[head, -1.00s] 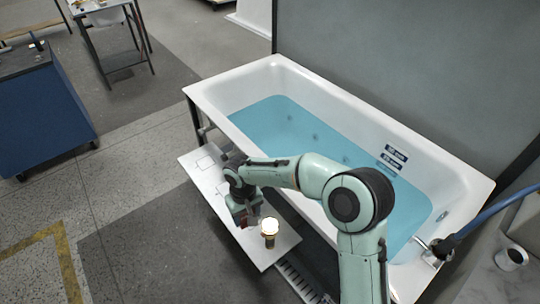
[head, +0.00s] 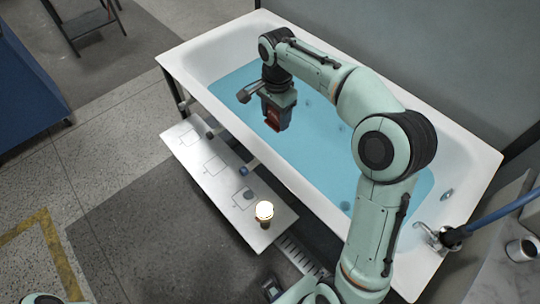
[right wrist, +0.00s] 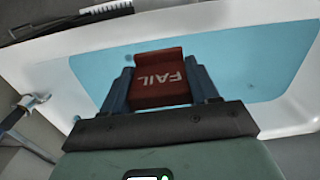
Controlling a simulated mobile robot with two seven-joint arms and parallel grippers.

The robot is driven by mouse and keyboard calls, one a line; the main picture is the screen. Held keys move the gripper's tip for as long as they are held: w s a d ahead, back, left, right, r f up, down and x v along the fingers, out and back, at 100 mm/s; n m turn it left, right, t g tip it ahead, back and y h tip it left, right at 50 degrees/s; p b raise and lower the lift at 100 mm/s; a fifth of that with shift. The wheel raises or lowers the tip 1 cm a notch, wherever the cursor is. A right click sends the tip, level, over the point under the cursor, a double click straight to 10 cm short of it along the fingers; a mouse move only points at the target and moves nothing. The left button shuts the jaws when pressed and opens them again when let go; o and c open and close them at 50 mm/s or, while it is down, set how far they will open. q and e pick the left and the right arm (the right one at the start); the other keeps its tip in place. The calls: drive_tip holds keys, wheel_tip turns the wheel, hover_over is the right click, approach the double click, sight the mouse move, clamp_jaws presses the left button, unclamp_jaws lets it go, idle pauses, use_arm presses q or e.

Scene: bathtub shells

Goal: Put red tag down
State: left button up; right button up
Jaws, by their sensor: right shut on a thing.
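The red tag (right wrist: 160,85), lettered FAIL, is between the two blue fingers of my right gripper in the right wrist view. In the head view my right gripper (head: 274,121) is shut on it, pointing down, and the red shows between the fingers. The gripper and tag appear over the near side of the bathtub's blue water (head: 325,150), apart from the pale board (head: 195,172) in front of the tub. My left gripper is not seen.
The white bathtub (head: 205,43) fills the middle. The board bears square outlines, small dark items and a lit lamp (head: 264,212) at its near end.

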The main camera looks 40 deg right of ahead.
drive_tip(key=b, duration=0.2)
hover_over(275, 161)
wheel_tip(275, 161, down, 15)
drive_tip(key=shift+r, duration=0.1)
drive_tip(key=shift+f, duration=2.45)
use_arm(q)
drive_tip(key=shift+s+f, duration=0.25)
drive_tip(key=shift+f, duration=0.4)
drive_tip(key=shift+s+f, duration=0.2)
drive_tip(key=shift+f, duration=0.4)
use_arm(e)
drive_tip(key=shift+f, duration=0.2)
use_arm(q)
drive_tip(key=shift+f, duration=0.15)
use_arm(e)
drive_tip(key=o, duration=1.1)
drive_tip(key=shift+c, duration=0.2)
drive_tip(key=shift+r, duration=0.1)
